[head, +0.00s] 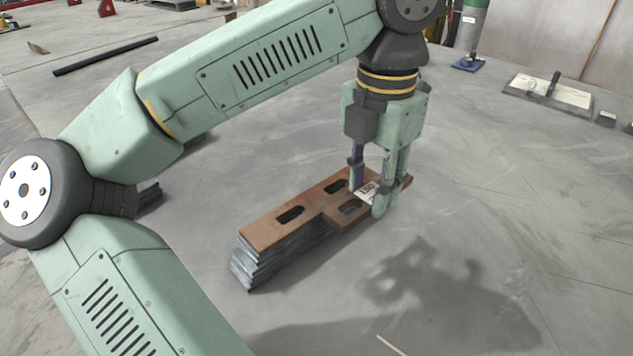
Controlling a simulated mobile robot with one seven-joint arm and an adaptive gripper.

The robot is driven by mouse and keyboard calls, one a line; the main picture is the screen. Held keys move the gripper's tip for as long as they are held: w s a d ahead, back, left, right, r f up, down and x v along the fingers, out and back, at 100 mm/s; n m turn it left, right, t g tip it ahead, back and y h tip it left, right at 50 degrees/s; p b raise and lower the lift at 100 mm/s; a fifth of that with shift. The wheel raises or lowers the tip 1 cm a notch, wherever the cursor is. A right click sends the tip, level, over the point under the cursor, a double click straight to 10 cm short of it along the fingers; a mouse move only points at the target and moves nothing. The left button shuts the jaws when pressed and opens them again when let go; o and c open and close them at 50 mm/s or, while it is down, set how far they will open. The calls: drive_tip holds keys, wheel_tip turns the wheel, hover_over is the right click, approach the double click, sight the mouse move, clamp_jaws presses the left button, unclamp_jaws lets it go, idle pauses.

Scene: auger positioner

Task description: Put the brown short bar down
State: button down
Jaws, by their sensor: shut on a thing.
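My gripper (370,190) points down with its fingers shut on a brown short bar (347,212). The bar is flat and has a slot; a white label shows between the fingers. It lies level at the right end of a stack of dark grey plates (275,258) topped by a brown slotted plate (268,226). The short bar overlaps or lies right beside that top plate; I cannot tell whether it touches it or hovers just above. The fingers hide part of the bar.
The grey concrete floor is clear to the right and in front of the stack. A long dark bar (105,56) lies at the back left. Dark plates (149,196) show partly behind my arm. A board with a handle (548,93) and a green-grey cylinder (471,30) are at the back right.

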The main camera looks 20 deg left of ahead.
drive_tip(key=p, duration=0.1)
hover_over(310, 203)
drive_tip(key=shift+d+f, duration=0.35)
drive_tip(key=shift+d, duration=0.1)
drive_tip(key=f, duration=0.1)
drive_tip(key=a+f+p, duration=0.1)
drive_tip(key=shift+f, duration=0.85)
drive_tip(key=shift+f, duration=0.25)
drive_tip(key=c, duration=1.1)
unclamp_jaws()
drive_tip(key=shift+r, duration=0.1)
wheel_tip(310, 203, up, 12)
drive_tip(key=shift+r, duration=0.15)
